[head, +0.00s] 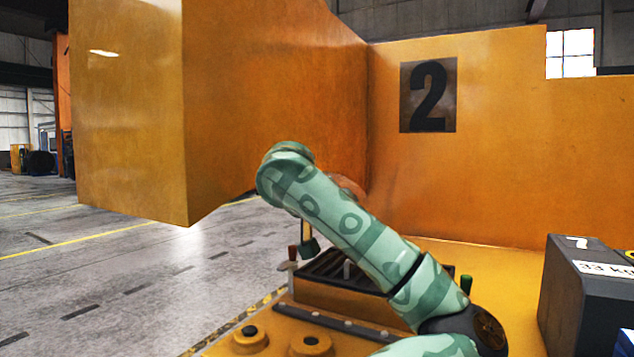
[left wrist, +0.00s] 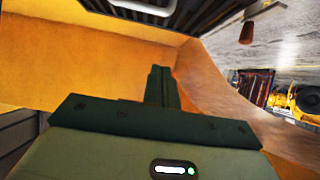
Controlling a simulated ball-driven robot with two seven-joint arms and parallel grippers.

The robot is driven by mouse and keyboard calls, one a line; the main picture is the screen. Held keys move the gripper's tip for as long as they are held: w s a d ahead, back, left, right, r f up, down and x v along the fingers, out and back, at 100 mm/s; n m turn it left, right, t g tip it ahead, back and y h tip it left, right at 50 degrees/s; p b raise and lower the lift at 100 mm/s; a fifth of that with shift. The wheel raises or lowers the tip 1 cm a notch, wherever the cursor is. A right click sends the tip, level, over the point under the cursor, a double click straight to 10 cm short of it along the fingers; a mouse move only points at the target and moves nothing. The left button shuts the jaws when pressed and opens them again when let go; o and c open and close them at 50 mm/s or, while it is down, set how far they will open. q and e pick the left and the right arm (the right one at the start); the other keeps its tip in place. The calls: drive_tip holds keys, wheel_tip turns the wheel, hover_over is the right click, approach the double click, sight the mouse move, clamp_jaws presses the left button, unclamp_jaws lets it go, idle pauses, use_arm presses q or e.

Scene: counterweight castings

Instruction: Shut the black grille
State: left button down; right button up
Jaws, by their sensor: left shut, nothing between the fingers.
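The black grille (head: 325,266) is a dark slotted panel on top of a low orange housing in the head view. One of my mint-green arms covers its right part, and I cannot tell how far it stands open. In the left wrist view, dark bars with a pale handle (left wrist: 140,8) show at the top edge. My left gripper (left wrist: 161,72) is shut and empty, its dark green fingers together below those bars and apart from them in the picture. In the head view its fingers cannot be made out clearly. My right gripper is not in view.
Tall orange walls, one marked 2 (head: 429,96), stand behind the housing. A red-knobbed lever (head: 293,253) is left of the grille and a green knob (head: 466,284) right. A dark weight block (head: 590,300) stands at right. Open floor (head: 110,275) lies left.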

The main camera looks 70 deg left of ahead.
use_arm(q)
drive_tip(key=w+d+p+v, duration=0.2)
drive_tip(key=p+v, duration=0.2)
drive_tip(key=v, duration=0.9)
drive_tip(key=shift+d+r+p, duration=0.15)
drive_tip(key=shift+r+p, duration=0.05)
drive_tip(key=shift+p, duration=0.2)
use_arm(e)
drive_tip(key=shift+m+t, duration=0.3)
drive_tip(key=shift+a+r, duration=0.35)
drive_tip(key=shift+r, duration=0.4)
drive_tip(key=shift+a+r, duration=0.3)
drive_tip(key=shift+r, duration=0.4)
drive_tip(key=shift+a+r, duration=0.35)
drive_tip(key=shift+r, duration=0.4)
use_arm(q)
drive_tip(key=shift+s, duration=0.15)
